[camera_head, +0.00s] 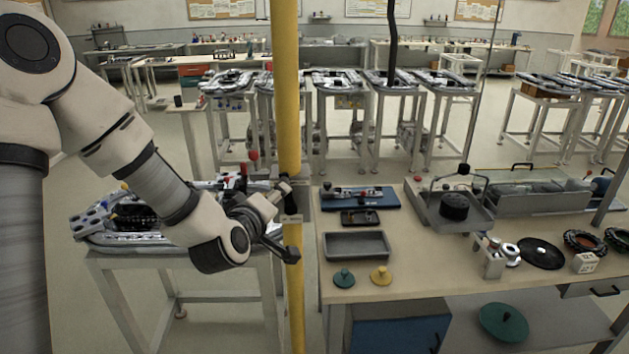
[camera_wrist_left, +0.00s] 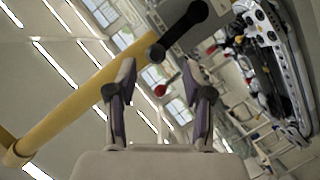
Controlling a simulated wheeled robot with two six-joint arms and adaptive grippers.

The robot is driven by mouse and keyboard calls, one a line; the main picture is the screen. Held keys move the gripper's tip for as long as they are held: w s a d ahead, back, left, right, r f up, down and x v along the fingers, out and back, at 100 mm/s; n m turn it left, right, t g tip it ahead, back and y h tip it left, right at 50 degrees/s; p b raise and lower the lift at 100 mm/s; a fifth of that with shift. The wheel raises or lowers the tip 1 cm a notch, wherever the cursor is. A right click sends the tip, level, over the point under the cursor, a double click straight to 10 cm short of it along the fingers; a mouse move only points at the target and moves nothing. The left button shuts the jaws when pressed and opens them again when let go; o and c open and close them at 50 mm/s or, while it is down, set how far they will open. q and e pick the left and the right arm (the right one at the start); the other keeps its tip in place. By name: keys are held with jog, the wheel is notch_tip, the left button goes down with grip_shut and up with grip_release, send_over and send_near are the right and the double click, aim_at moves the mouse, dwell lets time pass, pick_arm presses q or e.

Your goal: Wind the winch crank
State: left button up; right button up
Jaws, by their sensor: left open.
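The winch crank is a black bar with rounded ends (camera_wrist_left: 183,35), seen at the top of the left wrist view, beside a grey housing (camera_wrist_left: 214,24) and against a yellow post (camera_wrist_left: 85,98). The crank's near end lies just beyond my left fingertips. My left gripper (camera_wrist_left: 160,78) is open, and nothing is held between its fingers. In the head view, my left gripper (camera_head: 280,225) is beside the yellow post (camera_head: 290,110). Dark parts overlap there, and I cannot clearly separate fingers from crank. My right gripper is not in view.
A bench (camera_head: 420,255) on the right carries a grey tray (camera_head: 357,245), a blue board (camera_head: 359,199) and several small parts. A stand with a ring track (camera_head: 100,235) is behind my left arm. Several more tables stand farther back.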

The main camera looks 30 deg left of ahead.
pick_arm(q)
jog(key=r, duration=0.1)
jog(key=p, duration=0.3)
send_over(288, 198)
jog(key=s+d, duration=0.1)
jog(key=s, duration=0.2)
jog(key=shift+w+d+f, duration=0.15)
jog(key=shift+w+f, duration=0.05)
jog(key=shift+f, duration=0.85)
jog(key=shift+s, duration=0.15)
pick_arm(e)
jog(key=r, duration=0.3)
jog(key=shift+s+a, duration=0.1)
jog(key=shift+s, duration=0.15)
pick_arm(q)
grip_shut()
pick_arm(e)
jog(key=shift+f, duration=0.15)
